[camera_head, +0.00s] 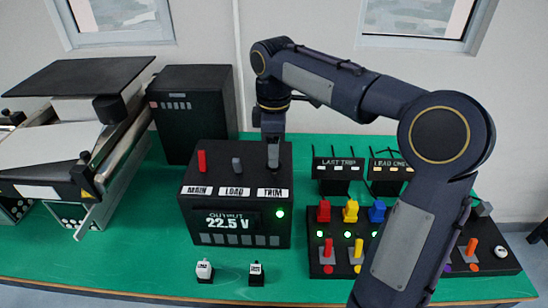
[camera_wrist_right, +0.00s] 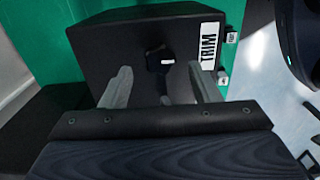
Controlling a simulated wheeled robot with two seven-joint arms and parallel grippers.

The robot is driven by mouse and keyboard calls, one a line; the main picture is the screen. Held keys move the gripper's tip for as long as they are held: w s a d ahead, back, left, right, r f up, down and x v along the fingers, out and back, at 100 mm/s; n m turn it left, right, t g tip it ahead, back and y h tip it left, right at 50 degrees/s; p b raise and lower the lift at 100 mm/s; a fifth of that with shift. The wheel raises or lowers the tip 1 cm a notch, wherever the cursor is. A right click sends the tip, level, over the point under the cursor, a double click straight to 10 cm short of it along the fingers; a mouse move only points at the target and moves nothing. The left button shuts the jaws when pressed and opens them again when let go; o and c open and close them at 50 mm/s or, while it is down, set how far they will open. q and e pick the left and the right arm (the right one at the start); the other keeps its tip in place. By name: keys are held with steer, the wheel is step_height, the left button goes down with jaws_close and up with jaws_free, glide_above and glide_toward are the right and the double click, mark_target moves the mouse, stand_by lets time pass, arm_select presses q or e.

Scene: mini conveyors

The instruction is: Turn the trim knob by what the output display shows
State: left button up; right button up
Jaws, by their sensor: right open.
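The black control box carries the output display (camera_head: 230,221), which reads 22.5 V beside a lit green lamp (camera_head: 281,213). The trim knob, on the box top behind the TRIM label (camera_head: 272,193), is black in the right wrist view (camera_wrist_right: 160,61). My right gripper (camera_wrist_right: 160,70) is open, with its two pale fingers apart on either side of the knob. In the head view my right gripper (camera_head: 273,150) comes down over the knob and largely hides it. I cannot tell whether the fingers touch it. My left gripper is out of view.
A red MAIN lever (camera_head: 202,161) and a grey LOAD knob (camera_head: 236,164) stand left of TRIM. A panel (camera_head: 322,268) with coloured switches is at right. A conveyor (camera_head: 50,135) is at left.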

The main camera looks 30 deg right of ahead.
steer(key=shift+f, duration=1.5)
steer(key=c, duration=1)
